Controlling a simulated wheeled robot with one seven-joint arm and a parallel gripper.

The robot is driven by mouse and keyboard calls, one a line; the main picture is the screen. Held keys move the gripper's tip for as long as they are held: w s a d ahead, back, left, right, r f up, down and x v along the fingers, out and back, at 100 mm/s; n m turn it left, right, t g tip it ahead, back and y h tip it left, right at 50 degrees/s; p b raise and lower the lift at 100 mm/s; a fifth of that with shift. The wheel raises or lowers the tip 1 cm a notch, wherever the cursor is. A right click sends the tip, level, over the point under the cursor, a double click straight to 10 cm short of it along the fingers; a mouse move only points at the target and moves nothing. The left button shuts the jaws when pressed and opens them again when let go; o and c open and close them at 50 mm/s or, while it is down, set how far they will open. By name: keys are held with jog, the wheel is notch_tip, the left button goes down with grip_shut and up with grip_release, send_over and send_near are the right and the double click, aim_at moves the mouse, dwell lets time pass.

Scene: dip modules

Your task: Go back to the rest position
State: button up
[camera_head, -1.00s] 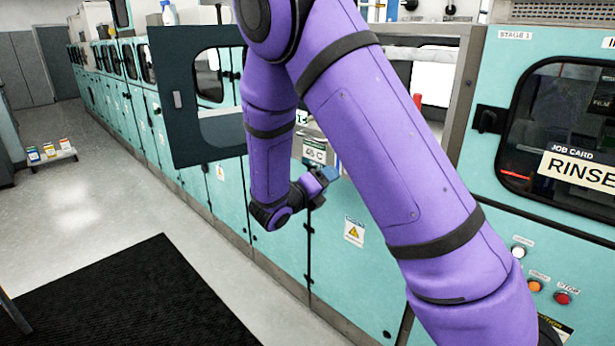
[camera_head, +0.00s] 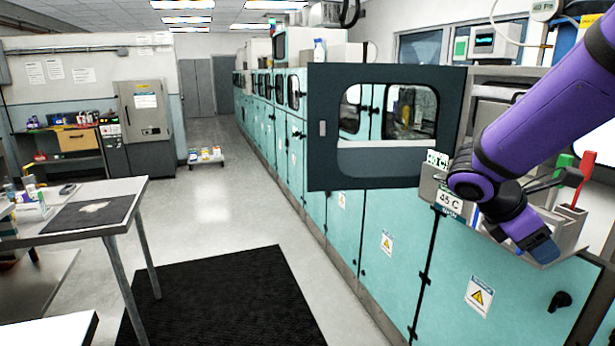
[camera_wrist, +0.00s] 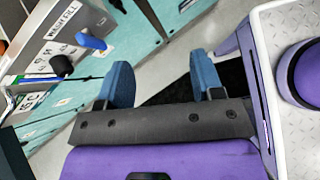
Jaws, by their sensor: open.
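My gripper (camera_wrist: 160,85) shows in the wrist view with its two blue fingers well apart and nothing between them. Floor and part of a black mat show beyond the fingers. In the head view my gripper (camera_head: 540,248) hangs low at the right, in front of the open bay with the 45 C label (camera_head: 449,201). Its fingers overlap in that view, and my purple arm hides part of the bay.
A dark windowed door (camera_head: 375,165) stands open to the left of the bay. A red-handled tool (camera_head: 583,180) stands in the bay. A steel table (camera_head: 135,190) is at the left. A black mat (camera_head: 230,300) lies on clear floor between table and machines.

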jog(key=s+a+r+m+t+y, duration=0.3)
jog(key=s+a+r+m+y, duration=0.1)
jog(key=s+m, duration=0.3)
jog(key=s+a+r+m+t+y, duration=0.3)
jog(key=s+a+r+m+y, duration=0.1)
jog(key=s+m, duration=0.3)
jog(key=shift+s+a+r+m+y, duration=0.35)
jog(key=shift+a+m+y, duration=0.1)
jog(key=shift+m+y, duration=0.45)
